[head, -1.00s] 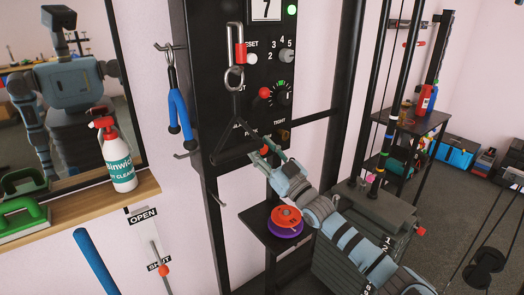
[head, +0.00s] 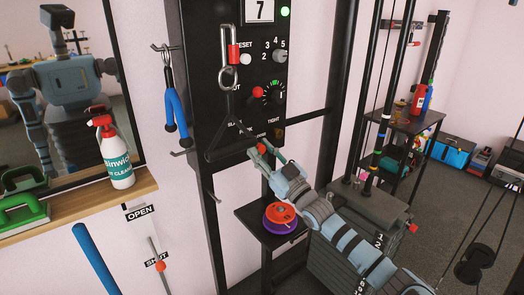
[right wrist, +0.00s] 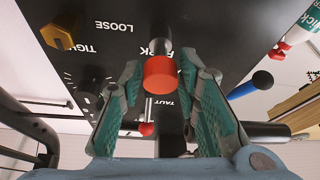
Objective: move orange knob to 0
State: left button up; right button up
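A short orange-red cylindrical knob (right wrist: 160,74) stands out from the black panel (right wrist: 215,25), close to the partly hidden PARK lettering in the right wrist view. It also shows small in the head view (head: 262,148), at the panel's lower part. My right gripper (right wrist: 166,88) is open, with one green-padded finger on each side of the knob and visible gaps between. In the head view my right gripper (head: 272,154) reaches the panel from the lower right. I see no 0 mark clearly; the small scale markings are hard to read. My left gripper is not in view.
A black triangular handle (head: 232,135) hangs in front of the panel, close to my right gripper. A red ball knob (head: 258,92) and dials sit above. An orange-yellow hexagonal knob (right wrist: 60,32) is near TIGHT. An orange-and-purple disc stack (head: 281,217) rests on a shelf below.

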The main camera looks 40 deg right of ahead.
jog(key=shift+o, duration=0.8)
jog(key=shift+s+a+r, duration=0.1)
jog(key=v, duration=1.2)
